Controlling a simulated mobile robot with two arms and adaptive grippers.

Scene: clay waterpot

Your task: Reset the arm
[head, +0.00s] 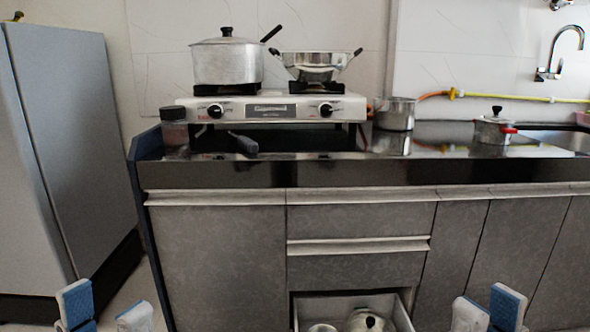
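My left gripper (106,312) shows at the bottom left edge, with its blue-and-white fingertips apart and nothing between them. My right gripper (489,312) shows at the bottom right, its two fingertips also apart and empty. Both grippers are low, in front of the cabinets, and touch nothing that I can see. The rest of both arms is outside the frame.
An open drawer (400,313) with metal pots juts out between my grippers. The dark counter (430,170) holds a gas stove (340,108) with a lidded pot (228,64) and a pan (315,66). A grey fridge (60,140) stands left.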

